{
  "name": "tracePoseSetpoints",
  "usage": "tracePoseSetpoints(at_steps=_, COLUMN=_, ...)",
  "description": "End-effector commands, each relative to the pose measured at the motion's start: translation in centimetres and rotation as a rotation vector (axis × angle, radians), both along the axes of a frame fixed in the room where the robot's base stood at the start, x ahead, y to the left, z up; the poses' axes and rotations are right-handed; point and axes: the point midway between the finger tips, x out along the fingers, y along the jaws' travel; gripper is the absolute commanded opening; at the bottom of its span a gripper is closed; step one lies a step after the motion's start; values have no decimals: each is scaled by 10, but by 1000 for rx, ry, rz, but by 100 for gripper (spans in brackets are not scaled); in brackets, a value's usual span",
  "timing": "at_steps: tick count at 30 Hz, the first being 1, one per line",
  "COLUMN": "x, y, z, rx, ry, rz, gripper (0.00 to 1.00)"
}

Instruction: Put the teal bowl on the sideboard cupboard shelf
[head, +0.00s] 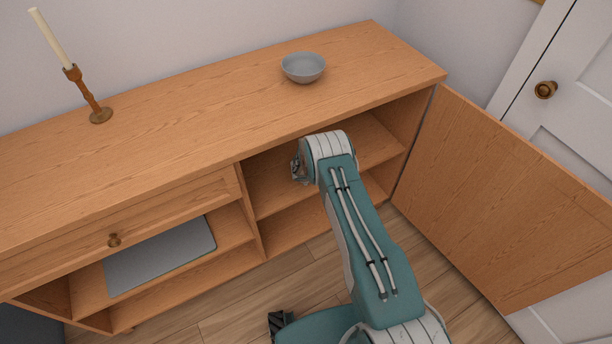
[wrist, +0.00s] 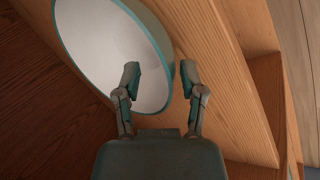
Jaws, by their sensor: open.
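The teal bowl (wrist: 169,50), with a teal rim and outside and a pale inside, shows in the wrist view, close against wood boards. In the head view it is hidden. My gripper (wrist: 160,75) is open, with one finger over the bowl's inside and the other just outside its rim. I cannot tell whether either finger touches it. In the head view my arm reaches into the open right-hand bay of the sideboard cupboard, and part of the gripper (head: 298,169) shows by the cupboard shelf (head: 372,143).
A grey bowl (head: 303,67) and a candlestick (head: 90,98) stand on the sideboard top (head: 190,105). The cupboard door (head: 500,195) stands open at the right. A grey flat thing (head: 160,255) lies in the left bay, under a drawer (head: 120,222).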

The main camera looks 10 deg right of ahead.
Motion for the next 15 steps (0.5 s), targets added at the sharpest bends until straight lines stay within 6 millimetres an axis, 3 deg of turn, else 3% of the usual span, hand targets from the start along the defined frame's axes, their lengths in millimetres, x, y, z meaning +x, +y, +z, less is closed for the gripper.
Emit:
tracePoseSetpoints(at_steps=3, x=1, y=0, z=14, rx=0, ry=-2, rz=0, gripper=52)
tracePoseSetpoints(at_steps=15, x=-29, y=11, z=68, rx=0, ry=-2, rz=1, gripper=52)
